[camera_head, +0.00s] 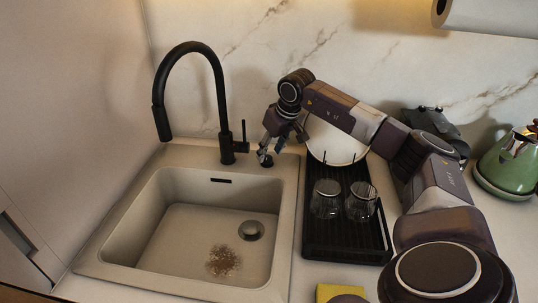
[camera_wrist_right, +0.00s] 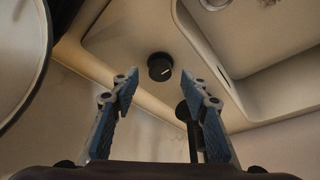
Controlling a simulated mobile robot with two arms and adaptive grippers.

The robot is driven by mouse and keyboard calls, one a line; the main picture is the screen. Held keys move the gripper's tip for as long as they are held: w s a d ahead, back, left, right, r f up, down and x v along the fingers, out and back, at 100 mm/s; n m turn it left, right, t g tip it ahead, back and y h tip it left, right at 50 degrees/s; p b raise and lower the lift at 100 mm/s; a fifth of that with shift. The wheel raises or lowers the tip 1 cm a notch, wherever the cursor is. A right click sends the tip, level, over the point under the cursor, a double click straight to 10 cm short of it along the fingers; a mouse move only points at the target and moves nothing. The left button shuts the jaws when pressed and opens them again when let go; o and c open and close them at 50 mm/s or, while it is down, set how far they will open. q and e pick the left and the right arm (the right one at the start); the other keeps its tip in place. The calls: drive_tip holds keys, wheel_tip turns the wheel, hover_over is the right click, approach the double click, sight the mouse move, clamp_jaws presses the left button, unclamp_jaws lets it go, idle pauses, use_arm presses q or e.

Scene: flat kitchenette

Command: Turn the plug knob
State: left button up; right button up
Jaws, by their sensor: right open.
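The plug knob (camera_head: 266,161) is a small round black knob on the sink's back rim, right of the faucet base. In the right wrist view the knob (camera_wrist_right: 160,67) shows a pale mark on its face and lies just beyond and between the fingertips. My right gripper (camera_head: 271,150) points down over the knob in the head view and partly covers it. Its blue-padded fingers (camera_wrist_right: 160,82) are apart with nothing between them. I cannot tell whether they touch the knob. The sink (camera_head: 185,180) has a round drain plug (camera_head: 251,230) in its basin. My left gripper is out of view.
The black faucet (camera_head: 220,95) and its lever stand close left of my right gripper. A black drying rack (camera_head: 345,240) with two glasses (camera_head: 326,199) and a white plate (camera_head: 335,140) is to the right. A green kettle (camera_head: 508,165) stands at far right. A yellow sponge (camera_head: 328,291) lies in front.

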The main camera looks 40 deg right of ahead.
drive_tip(key=v, duration=0.9)
drive_tip(key=shift+r, duration=0.35)
drive_tip(key=shift+s+f, duration=0.1)
drive_tip(key=shift+s, duration=0.05)
